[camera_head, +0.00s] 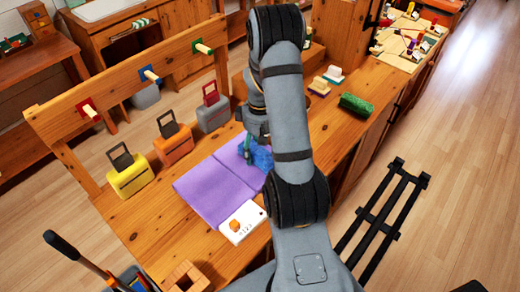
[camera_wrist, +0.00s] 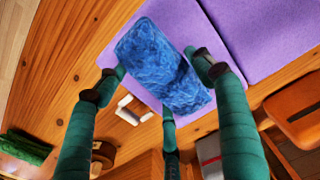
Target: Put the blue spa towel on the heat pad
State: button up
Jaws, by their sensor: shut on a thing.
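The blue spa towel (camera_head: 262,158) is a fluffy roll, partly hidden behind my arm in the head view. My gripper (camera_head: 248,152) is shut on it, over the right part of a purple two-panel pad (camera_head: 203,192), which looks like the heat pad. In the wrist view the towel (camera_wrist: 165,65) lies between the green fingers of my gripper (camera_wrist: 158,75), with the purple pad (camera_wrist: 262,25) behind it. I cannot tell whether the towel touches the pad.
Yellow (camera_head: 129,178), orange (camera_head: 174,144) and grey (camera_head: 213,114) handled boxes line the bench's left side, beneath a peg rail (camera_head: 112,83). A white card (camera_head: 242,222) lies at the pad's near edge. A green roll (camera_head: 356,105) lies on the right.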

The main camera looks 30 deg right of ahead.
aim_at(260, 149)
jog(key=shift+f, duration=0.15)
jog(key=o, duration=1.2)
jog(key=shift+c, duration=0.2)
jog(key=shift+o, duration=0.2)
notch_tip(260, 149, up, 12)
jog(key=shift+p, duration=0.3)
